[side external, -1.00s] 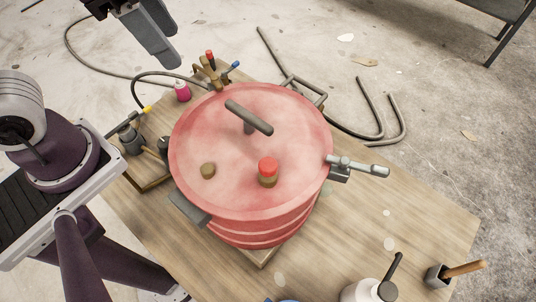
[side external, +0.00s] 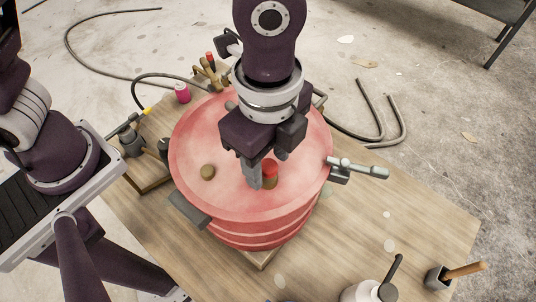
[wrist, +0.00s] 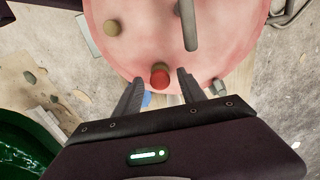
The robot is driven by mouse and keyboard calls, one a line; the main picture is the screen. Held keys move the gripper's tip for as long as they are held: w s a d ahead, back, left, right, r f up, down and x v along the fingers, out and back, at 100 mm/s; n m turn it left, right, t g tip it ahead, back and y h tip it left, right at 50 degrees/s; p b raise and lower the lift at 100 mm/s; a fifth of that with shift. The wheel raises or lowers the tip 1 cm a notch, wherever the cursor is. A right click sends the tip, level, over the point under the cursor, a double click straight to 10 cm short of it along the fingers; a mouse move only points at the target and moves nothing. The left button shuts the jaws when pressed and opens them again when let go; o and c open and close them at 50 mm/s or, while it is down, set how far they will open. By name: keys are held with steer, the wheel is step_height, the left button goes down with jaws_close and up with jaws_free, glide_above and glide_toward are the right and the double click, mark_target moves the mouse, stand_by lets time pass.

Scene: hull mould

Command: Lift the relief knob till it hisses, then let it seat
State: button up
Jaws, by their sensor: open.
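The relief knob is a red-topped knob with a brass-coloured base (side external: 270,172) on the lid of a red round pot (side external: 210,135). It also shows in the wrist view (wrist: 160,77), close to and between the line of my fingers. My gripper (side external: 268,172) is over the lid, pointing down. Its fingers are open, and in the wrist view they stand apart on either side of the knob. In the side view one finger is just left of the knob and partly in front of it. I cannot tell whether either finger touches it.
A smaller brown knob (side external: 207,172) sits left on the lid. The lid's bar handle (wrist: 188,25) is near my gripper. A clamp lever (side external: 358,168) juts from the pot's right side.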

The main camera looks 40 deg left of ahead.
steer(key=shift+c, duration=0.2)
jaws_close()
